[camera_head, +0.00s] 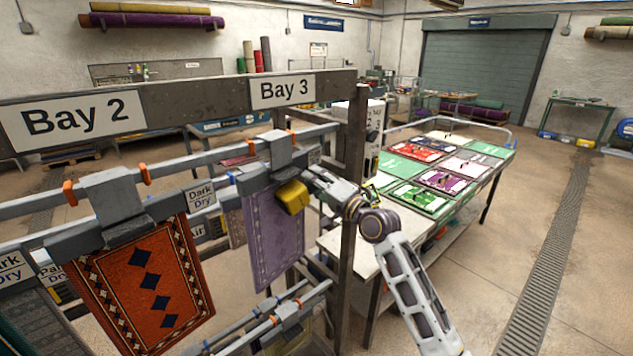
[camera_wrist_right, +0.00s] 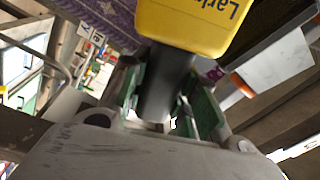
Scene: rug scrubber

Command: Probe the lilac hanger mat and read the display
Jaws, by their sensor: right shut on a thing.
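The lilac mat (camera_head: 272,238) hangs from a clamp on the rack under the Bay 3 sign. A yellow probe (camera_head: 292,197) with a dark handle is at its upper right edge; I cannot tell whether it touches the mat. My right gripper (camera_head: 318,184) is shut on the probe's handle. In the right wrist view the yellow probe head (camera_wrist_right: 190,22) shows upside-down lettering, and the dark handle (camera_wrist_right: 168,85) sits between the green finger pads. The patterned lilac mat (camera_wrist_right: 105,20) is behind it. No display reading is visible. My left gripper is not in view.
An orange-red mat (camera_head: 150,285) hangs to the left on the Bay 2 rack. A rack post (camera_head: 350,200) stands close to my right gripper. A table (camera_head: 338,242) with several mat samples stands to the right. The floor at the far right is open.

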